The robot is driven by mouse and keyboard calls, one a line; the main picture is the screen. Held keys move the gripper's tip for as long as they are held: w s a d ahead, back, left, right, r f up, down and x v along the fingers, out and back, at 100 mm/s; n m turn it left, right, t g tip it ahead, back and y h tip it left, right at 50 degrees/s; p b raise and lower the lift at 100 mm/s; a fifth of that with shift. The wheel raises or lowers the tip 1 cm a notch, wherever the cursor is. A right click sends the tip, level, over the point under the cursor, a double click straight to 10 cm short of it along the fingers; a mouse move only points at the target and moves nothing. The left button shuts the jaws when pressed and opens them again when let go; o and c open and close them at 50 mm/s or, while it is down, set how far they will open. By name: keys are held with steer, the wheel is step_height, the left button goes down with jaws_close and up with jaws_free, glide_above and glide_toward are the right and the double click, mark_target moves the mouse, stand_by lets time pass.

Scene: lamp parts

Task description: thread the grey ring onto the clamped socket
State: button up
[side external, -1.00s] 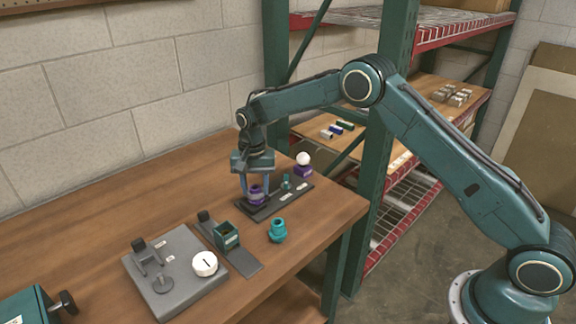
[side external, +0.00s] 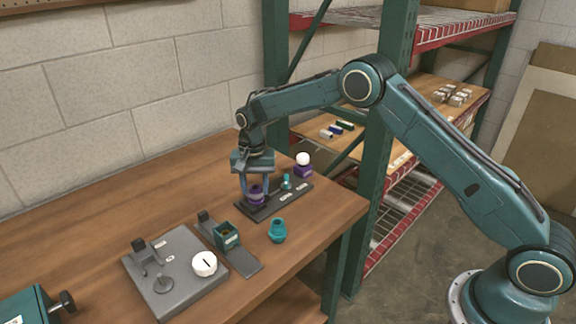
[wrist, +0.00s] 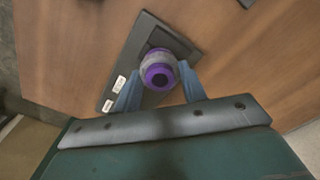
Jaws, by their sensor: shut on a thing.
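My gripper (side external: 256,190) points down over the dark tray (side external: 325,185) at the back of the table. It is shut on a purple-and-grey round part (side external: 257,196) at the tray's left end. In the wrist view, this part (wrist: 158,76) shows a purple rim, a dark centre hole and a grey band behind it, between the blue fingers. The grey band may be the grey ring; I cannot tell whether it is separate from the purple piece. A small teal clamp-like block (side external: 228,238) stands on a dark plate in front, with no clear socket visible in it.
A teal stepped part (side external: 278,231) stands loose on the table. A grey board (side external: 178,285) with a white dial (side external: 204,264) lies front left. A white ball on a purple base (side external: 303,165) and a small teal peg (side external: 286,182) stand right of my gripper. A green rack post is close on the right.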

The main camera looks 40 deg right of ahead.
steer(key=shift+s+f, duration=0.1)
steer(key=shift+f, duration=0.3)
steer(key=m, duration=0.6)
steer(key=shift+m, duration=0.5)
steer(key=m, duration=0.4)
steer(key=shift+f+m, duration=0.1)
steer(key=shift+m, duration=0.2)
steer(key=shift+a+m, duration=0.1)
steer(key=shift+m, duration=1)
steer(key=shift+m, duration=0.3)
steer(key=m, duration=0.3)
steer(key=shift+m, duration=1.6)
